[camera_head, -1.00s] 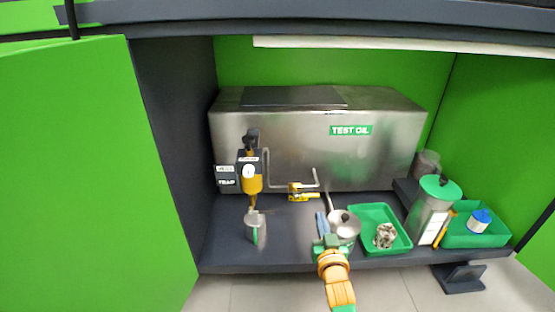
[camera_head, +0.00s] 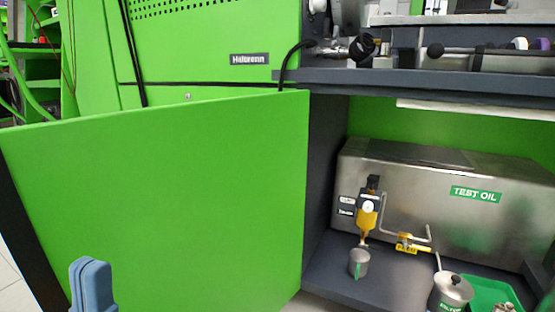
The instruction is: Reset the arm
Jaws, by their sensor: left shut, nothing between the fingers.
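My left gripper (camera_head: 91,284) shows at the bottom left as blue-grey fingers, upright and shut with nothing between them. It is in front of the open green cabinet door (camera_head: 170,200), well away from the things in the cabinet. The rest of my left arm is below the picture. My right gripper is not in view.
The steel test oil tank (camera_head: 440,190) stands in the open cabinet. Before it are a yellow filter unit (camera_head: 367,215), a yellow valve (camera_head: 408,243), a metal cup (camera_head: 359,263), a lidded pot (camera_head: 451,292) and a green tray (camera_head: 490,290). A bench edge (camera_head: 440,82) runs above.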

